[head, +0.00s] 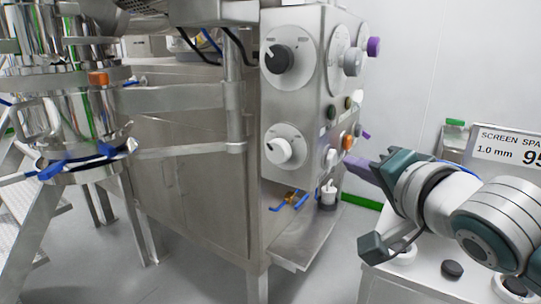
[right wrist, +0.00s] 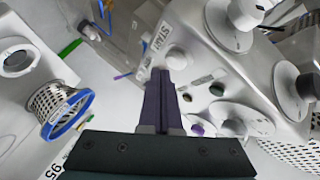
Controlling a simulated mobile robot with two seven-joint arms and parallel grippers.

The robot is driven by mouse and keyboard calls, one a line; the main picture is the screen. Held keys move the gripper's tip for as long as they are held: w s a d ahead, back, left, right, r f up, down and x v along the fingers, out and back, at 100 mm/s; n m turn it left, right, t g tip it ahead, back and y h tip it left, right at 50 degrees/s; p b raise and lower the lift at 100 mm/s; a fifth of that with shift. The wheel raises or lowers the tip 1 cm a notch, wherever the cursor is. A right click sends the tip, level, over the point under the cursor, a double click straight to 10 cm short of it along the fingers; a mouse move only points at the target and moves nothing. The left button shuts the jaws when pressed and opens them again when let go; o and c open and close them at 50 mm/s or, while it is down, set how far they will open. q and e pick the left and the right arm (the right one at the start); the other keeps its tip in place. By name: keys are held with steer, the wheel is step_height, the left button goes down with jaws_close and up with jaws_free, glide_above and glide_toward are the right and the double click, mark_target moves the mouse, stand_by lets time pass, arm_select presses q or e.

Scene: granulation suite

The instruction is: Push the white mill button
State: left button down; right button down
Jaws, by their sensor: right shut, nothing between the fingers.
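My right gripper (head: 350,162) reaches in from the right toward the side face of the steel control panel (head: 310,95). Its purple fingers are shut with nothing between them. In the right wrist view the closed fingertips (right wrist: 160,73) point at a round white button (right wrist: 177,58) beside a label that reads START. The tips are very close to this button; I cannot tell if they touch it. In the head view I cannot clearly pick out this button among the controls. My left gripper is not in view.
The panel carries a black dial (head: 280,58), a white knob (head: 281,151), a purple knob (head: 373,46) and several small coloured buttons close together. A white table with a screen sign (head: 507,146) stands at right.

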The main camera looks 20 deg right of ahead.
steer(key=shift+w+a, duration=0.2)
steer(key=shift+w, duration=0.05)
